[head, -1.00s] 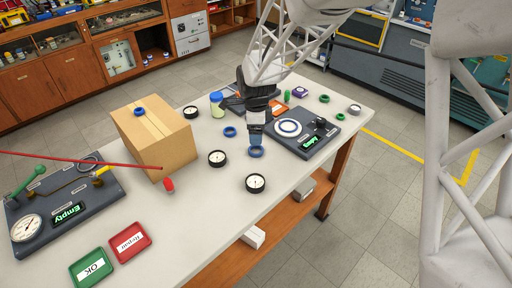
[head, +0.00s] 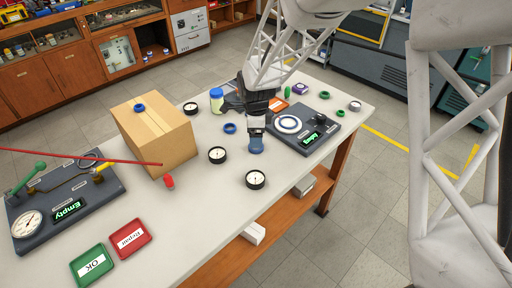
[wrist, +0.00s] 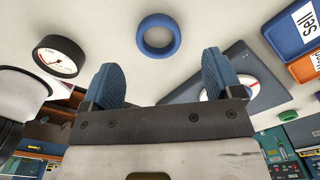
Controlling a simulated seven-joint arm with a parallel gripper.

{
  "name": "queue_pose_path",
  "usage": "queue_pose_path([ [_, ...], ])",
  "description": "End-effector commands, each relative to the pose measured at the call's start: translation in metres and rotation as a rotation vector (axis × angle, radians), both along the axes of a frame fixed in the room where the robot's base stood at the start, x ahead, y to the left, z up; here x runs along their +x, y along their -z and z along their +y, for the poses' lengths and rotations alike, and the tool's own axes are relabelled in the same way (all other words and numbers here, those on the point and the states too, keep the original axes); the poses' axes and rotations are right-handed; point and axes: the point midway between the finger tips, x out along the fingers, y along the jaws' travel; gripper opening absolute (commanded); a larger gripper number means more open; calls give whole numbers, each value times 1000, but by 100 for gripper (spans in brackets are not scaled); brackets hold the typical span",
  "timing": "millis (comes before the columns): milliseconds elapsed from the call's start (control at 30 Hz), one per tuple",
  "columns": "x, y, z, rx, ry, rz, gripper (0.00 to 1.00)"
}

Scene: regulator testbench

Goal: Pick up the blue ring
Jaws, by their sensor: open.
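A blue ring (head: 230,128) lies flat on the white bench, left of my gripper. In the wrist view the same ring (wrist: 158,36) appears ahead of my fingertips, near the middle of the top edge. My gripper (head: 256,146) is above the bench beside the dark panel; its blue finger pads also show in the wrist view (wrist: 165,78). The fingers are spread apart with nothing between them, and the ring is clear of both. A second blue ring (head: 140,107) lies on top of the cardboard box.
The cardboard box (head: 165,145) stands left of the ring. Black-rimmed gauges (head: 217,155) and (head: 255,180) lie nearby. A dark panel (head: 318,141) is on the right. Green (head: 92,264) and red trays (head: 128,238) are at front left.

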Motion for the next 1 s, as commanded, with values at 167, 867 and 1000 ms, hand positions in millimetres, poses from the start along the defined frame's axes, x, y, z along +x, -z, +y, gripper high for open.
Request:
queue_pose_path([
  [167, -1, 15, 0, -1, 0, 3, 85],
  [867, -2, 51, 0, -1, 0, 1, 85],
  [1000, -2, 50, 0, -1, 0, 1, 85],
])
